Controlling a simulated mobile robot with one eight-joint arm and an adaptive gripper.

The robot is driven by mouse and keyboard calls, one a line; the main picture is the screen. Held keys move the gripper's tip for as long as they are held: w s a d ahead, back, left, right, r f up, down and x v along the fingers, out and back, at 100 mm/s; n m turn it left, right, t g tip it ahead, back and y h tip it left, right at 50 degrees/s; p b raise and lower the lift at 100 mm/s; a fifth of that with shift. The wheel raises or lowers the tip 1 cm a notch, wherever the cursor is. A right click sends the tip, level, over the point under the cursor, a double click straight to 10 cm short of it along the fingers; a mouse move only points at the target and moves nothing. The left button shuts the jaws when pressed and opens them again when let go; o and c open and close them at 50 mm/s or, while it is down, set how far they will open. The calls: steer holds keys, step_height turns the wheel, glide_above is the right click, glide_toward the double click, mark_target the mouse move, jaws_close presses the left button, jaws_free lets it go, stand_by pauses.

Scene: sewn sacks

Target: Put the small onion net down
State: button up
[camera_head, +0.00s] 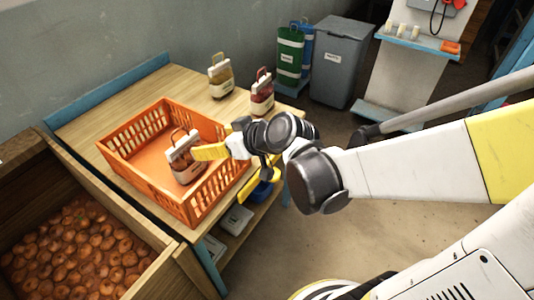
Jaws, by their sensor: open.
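A small brown-red net (186,172) with a pale label band and a loop handle stands inside the orange crate (160,203), near its right side. It looks slightly tilted and seems to rest on the crate floor. My gripper (222,174) is open, with its yellow fingers spread wide. One finger points left over the crate and its tip is close beside the net's upper right side. The other finger hangs lower, outside the crate's right wall. I cannot tell whether the near finger touches the net.
A yellowish sack (220,78) and a dark red sack (262,94) stand on the wooden table (124,107) behind the crate. A wooden bin (168,270) full of onions is at lower left. The crate's left part is free. Grey and green bins stand behind.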

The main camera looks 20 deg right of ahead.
steer(key=s+d+r+m+g+h, duration=0.1)
steer(key=s+d+m+h, duration=0.1)
steer(key=s+d, duration=0.3)
steer(key=s+d+r+m+g+h, duration=0.1)
steer(key=s+d+m+h, duration=0.2)
steer(key=s, duration=0.6)
steer(key=shift+s+d+g+h, duration=0.35)
steer(key=shift+d+g+h, duration=0.05)
steer(key=shift+d, duration=0.8)
